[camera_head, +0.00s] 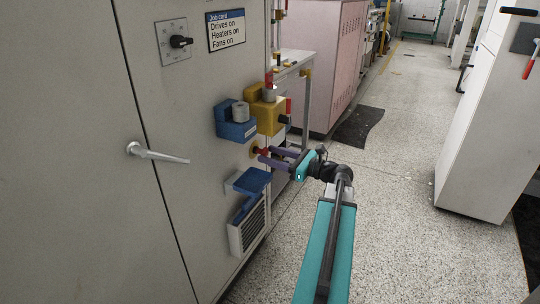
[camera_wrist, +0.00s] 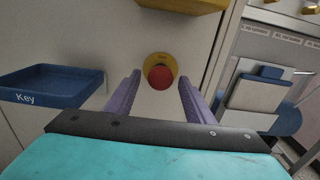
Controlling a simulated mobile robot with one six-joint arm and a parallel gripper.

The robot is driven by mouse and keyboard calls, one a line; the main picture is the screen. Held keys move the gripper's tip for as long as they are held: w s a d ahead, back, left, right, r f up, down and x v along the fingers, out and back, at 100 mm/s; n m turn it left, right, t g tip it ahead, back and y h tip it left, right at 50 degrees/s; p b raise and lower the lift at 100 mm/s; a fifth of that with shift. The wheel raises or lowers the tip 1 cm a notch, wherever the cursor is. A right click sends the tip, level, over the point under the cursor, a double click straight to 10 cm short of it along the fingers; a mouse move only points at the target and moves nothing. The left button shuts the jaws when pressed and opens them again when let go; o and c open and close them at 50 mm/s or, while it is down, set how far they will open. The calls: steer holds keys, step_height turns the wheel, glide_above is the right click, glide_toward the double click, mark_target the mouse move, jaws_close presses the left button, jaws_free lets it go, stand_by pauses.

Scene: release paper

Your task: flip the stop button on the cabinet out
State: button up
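The stop button is a red knob (camera_wrist: 161,77) on a round yellow plate (camera_wrist: 158,59), fixed to the front of the grey cabinet (camera_head: 165,95). In the head view the red knob (camera_head: 264,152) is partly hidden by my fingers. My gripper (camera_head: 266,157) has two purple fingers pointing at the cabinet, with the tips close to the button. In the wrist view my gripper (camera_wrist: 159,78) is open, with one finger on each side of the knob and a visible gap to both. I cannot tell whether the tips reach past the knob's face.
A yellow holder (camera_head: 266,117) and a blue holder (camera_head: 236,129) sit above the button. A blue tray marked "Key" (camera_wrist: 48,88) is at lower left, also in the head view (camera_head: 250,181). A door handle (camera_head: 158,154) sticks out at left.

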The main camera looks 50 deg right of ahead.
stand_by(0.4)
steer(key=shift+s+d+r+p, duration=0.15)
steer(key=shift+s+p, duration=0.15)
steer(key=shift+s, duration=0.15)
steer(key=p+v, duration=0.4)
steer(key=v, duration=0.8)
steer(key=shift+s, duration=0.35)
